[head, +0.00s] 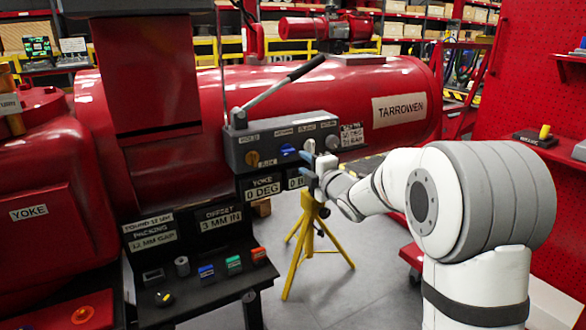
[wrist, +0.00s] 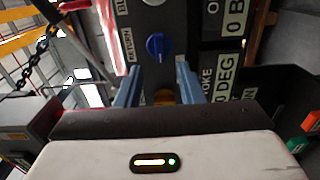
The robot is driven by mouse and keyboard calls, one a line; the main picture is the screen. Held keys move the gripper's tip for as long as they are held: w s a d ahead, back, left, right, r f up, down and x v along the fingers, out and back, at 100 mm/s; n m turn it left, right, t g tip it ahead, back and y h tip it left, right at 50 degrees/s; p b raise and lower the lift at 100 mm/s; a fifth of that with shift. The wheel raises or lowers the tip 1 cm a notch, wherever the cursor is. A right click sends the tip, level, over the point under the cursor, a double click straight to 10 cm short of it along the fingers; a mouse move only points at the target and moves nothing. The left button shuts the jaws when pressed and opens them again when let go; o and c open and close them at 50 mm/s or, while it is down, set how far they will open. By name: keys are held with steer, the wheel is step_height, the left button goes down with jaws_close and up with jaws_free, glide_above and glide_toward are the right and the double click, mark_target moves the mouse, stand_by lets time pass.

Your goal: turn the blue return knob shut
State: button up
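The blue return knob (wrist: 159,46) is on the grey control box, beside a label reading RETURN in the wrist view. It shows whole there, just beyond the fingertips and between their lines. In the head view the blue knob (head: 287,149) is on the front face of the control box (head: 240,142), to the left of my gripper (head: 304,167). My gripper (wrist: 158,66) is open, its two blue fingers apart with nothing held between them. The fingers do not touch the blue knob.
A yellow-orange knob (head: 252,158) is left of the blue one; it shows partly behind my gripper in the wrist view (wrist: 165,97). A grey knob (head: 332,141) is at the box's right. A lever (head: 285,83) rises above. Placards and a yellow tripod (head: 312,225) stand below.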

mark_target(290, 153)
steer(key=x, duration=0.7)
steer(key=shift+w+a, duration=0.2)
steer(key=shift+w, duration=0.05)
steer(key=shift+c, duration=0.4)
jaws_close()
